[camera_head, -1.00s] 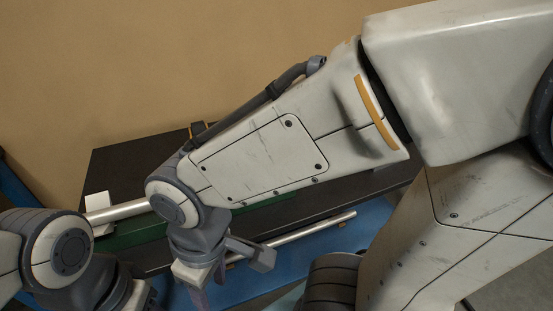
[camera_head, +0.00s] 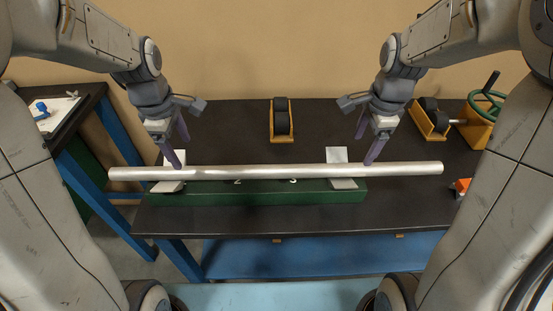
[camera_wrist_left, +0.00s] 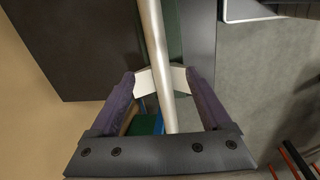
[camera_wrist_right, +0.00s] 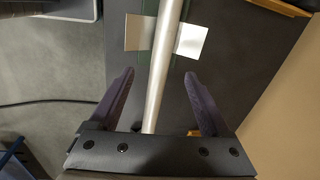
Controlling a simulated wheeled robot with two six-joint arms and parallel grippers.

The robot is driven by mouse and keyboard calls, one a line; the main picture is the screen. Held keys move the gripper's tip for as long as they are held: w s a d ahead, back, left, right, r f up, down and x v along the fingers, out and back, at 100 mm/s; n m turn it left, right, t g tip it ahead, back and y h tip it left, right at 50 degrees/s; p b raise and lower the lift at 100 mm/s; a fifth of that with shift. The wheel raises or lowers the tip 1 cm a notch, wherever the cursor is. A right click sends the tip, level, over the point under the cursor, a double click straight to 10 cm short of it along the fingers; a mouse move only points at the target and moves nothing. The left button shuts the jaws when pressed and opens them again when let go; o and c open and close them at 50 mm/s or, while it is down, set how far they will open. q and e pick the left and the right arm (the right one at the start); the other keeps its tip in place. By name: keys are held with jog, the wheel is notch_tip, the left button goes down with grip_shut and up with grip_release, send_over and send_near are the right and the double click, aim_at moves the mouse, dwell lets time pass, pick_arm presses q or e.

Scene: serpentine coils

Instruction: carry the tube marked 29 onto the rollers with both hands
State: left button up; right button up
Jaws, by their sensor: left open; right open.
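A long silver tube (camera_head: 275,172) lies level across two white cradles on a green stand at the table's front; no mark on it is legible. My left gripper (camera_head: 177,148) is open over the tube's left part, by the left cradle (camera_head: 168,186). In the left wrist view the tube (camera_wrist_left: 155,50) runs between its fingers. My right gripper (camera_head: 367,148) is open over the tube's right part, by the right cradle (camera_head: 338,155). In the right wrist view the tube (camera_wrist_right: 160,75) runs between its fingers. Black rollers in yellow frames stand behind, one mid-table (camera_head: 281,120), another at right (camera_head: 430,120).
The green stand (camera_head: 265,193) bears the digits 2 and 3. A green handwheel on a yellow mount (camera_head: 483,105) stands at the right, with an orange object (camera_head: 462,187) nearer. A side table with a white board (camera_head: 58,112) is at left. The dark tabletop (camera_head: 235,130) around the middle roller is clear.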

aim_at(188, 169)
pick_arm(q)
jog(key=shift+w+a+n, duration=0.2)
jog(key=shift+a+n, duration=0.3)
jog(key=shift+a, duration=0.05)
pick_arm(e)
jog(key=shift+w+d+m, duration=0.2)
jog(key=shift+d+m, duration=0.2)
jog(key=shift+d, duration=0.15)
jog(key=shift+f, duration=0.1)
pick_arm(q)
jog(key=f, duration=0.3)
jog(key=w+f, duration=0.1)
jog(key=f, duration=0.6)
jog(key=shift+w+f, duration=0.15)
jog(key=shift+w, duration=0.15)
pick_arm(e)
jog(key=f, duration=0.3)
jog(key=w+f, duration=0.1)
jog(key=f, duration=0.6)
jog(key=shift+w+f, duration=0.1)
jog(key=shift+w, duration=0.15)
pick_arm(q)
grip_shut()
pick_arm(e)
grip_shut()
